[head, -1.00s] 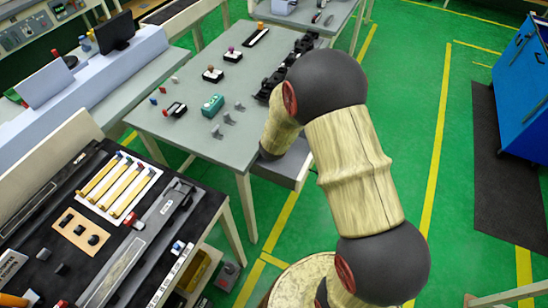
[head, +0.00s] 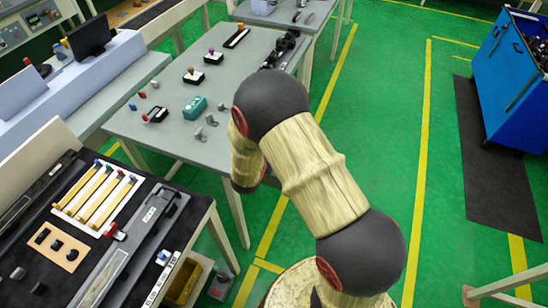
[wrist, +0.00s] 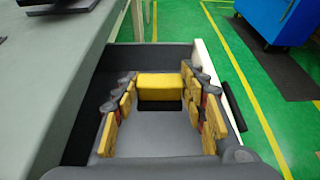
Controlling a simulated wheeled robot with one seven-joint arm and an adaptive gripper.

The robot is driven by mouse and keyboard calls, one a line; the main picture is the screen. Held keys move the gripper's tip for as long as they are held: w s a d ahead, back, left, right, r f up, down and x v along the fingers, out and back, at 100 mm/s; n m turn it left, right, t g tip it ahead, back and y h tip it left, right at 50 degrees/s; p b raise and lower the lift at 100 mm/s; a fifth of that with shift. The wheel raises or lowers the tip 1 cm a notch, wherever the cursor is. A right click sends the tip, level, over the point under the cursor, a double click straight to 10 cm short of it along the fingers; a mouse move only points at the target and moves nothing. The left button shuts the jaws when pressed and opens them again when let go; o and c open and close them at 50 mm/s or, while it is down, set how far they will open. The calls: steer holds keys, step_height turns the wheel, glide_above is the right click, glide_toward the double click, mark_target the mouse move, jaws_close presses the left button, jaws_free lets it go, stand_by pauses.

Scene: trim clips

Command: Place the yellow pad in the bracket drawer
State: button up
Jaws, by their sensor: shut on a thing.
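In the wrist view, my gripper (wrist: 160,82) is shut on the yellow pad (wrist: 160,88), a small block held crosswise between its fingertips. The fingers carry yellow facings of their own. The pad is over the open bracket drawer (wrist: 215,62), which has dark walls and a pale outer face at the right. A grey floor shows between the fingers. I cannot tell how high the pad is above this floor. In the head view, my arm hides the gripper, the pad and most of the drawer.
The grey table (head: 200,125) beside the drawer holds a teal block (head: 194,106), grey clips (head: 204,128) and dark parts along its right edge. A black-topped bench (head: 150,235) stands at lower left.

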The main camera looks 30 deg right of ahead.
steer(key=shift+s+a+f, duration=0.25)
steer(key=shift+a+f, duration=0.35)
steer(key=shift+f, duration=0.15)
step_height(320, 180, down, 4)
steer(key=shift+a+r+b, duration=0.15)
steer(key=shift+b, duration=1)
steer(key=shift+s+r, duration=0.1)
steer(key=shift+r, duration=0.05)
